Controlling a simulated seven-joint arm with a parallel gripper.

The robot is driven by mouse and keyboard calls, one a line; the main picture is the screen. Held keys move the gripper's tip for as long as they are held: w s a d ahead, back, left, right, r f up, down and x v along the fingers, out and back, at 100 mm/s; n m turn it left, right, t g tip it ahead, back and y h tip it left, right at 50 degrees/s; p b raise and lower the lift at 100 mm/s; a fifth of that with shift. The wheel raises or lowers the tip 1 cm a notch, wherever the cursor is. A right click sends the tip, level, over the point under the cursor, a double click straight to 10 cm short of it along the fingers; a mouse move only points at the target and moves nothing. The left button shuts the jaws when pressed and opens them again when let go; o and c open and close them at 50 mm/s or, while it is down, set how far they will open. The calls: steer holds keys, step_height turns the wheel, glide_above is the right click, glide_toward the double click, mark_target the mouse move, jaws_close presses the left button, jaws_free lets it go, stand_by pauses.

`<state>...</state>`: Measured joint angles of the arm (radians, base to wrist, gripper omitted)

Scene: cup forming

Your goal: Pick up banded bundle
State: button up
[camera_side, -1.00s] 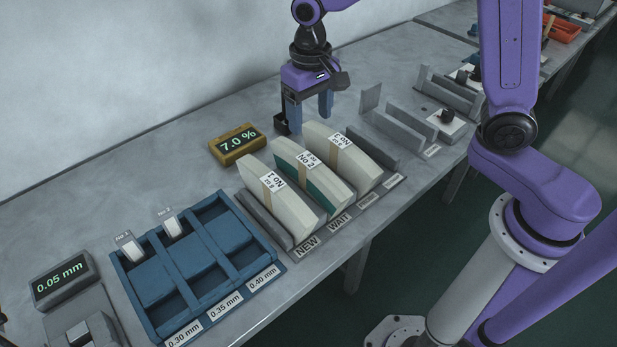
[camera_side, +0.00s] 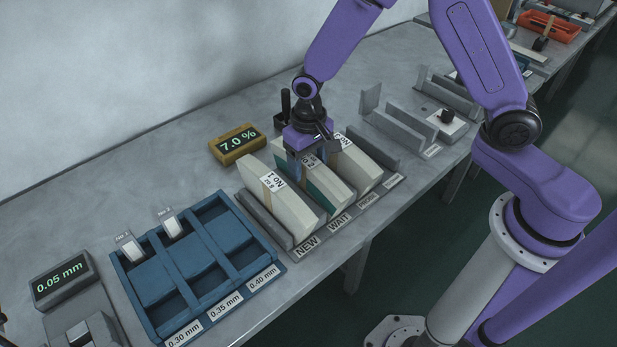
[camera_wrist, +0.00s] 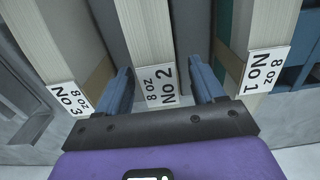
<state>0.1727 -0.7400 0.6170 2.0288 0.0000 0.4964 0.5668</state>
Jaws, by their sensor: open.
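Three cream paper bundles with white labels stand in a rack (camera_side: 341,233). In the wrist view, my open gripper (camera_wrist: 161,76) has one blue finger on each side of the No 2 bundle (camera_wrist: 147,35). Gaps show between the fingers and the bundle. No 3 (camera_wrist: 57,45) is left, No 1 (camera_wrist: 263,25) right.
A yellow display (camera_side: 237,144) reading 7.0 % stands behind the rack. A blue compartment tray (camera_side: 200,262) is at the left, with a grey 0.05 mm display (camera_side: 61,281) beyond it. Grey upright plates (camera_side: 405,125) stand to the right.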

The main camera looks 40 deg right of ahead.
steer(key=shift+f, duration=0.8)
jaws_close()
steer(key=shift+r, duration=0.1)
